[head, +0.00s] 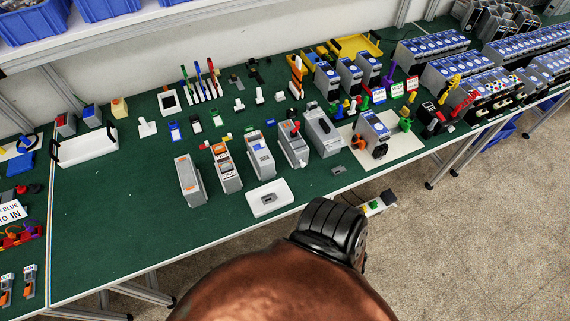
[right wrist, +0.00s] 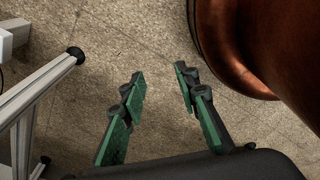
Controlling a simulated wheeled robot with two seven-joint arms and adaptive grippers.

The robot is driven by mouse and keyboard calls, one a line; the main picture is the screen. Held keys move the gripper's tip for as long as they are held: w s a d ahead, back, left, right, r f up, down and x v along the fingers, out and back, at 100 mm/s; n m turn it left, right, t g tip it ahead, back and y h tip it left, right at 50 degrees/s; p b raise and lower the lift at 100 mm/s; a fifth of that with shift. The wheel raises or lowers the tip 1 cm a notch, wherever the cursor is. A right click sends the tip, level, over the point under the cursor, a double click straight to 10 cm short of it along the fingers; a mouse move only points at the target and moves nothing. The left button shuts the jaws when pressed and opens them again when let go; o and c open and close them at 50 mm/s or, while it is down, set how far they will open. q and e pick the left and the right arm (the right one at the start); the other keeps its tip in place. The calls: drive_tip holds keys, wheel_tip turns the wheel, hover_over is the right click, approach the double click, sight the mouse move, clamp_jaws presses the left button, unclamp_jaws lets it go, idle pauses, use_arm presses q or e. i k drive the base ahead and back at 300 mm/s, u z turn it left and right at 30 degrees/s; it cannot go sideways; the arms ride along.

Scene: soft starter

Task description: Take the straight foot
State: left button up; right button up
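I cannot tell for certain which piece is the straight foot. Several small pale pieces with flat bases stand on the green table (head: 105,225) in the head view: a larger white one (head: 147,128) at left, and smaller ones (head: 239,104) and (head: 260,96) farther back. My right gripper (right wrist: 160,80) shows in the right wrist view with its two green fingers apart and nothing between them. It hangs over bare floor, away from the table pieces. My left gripper is in neither view.
Grey device modules (head: 190,181) stand in a row near the table's front, with a white box (head: 269,198) before them. A yellow tray (head: 355,46) lies at the back. The table's left front is clear. A metal table leg (right wrist: 45,90) stands left of my right gripper.

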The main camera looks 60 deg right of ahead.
sight(337, 171)
drive_tip(key=u, duration=1.4)
drive_tip(key=k, duration=2.5)
drive_tip(key=z, duration=0.3)
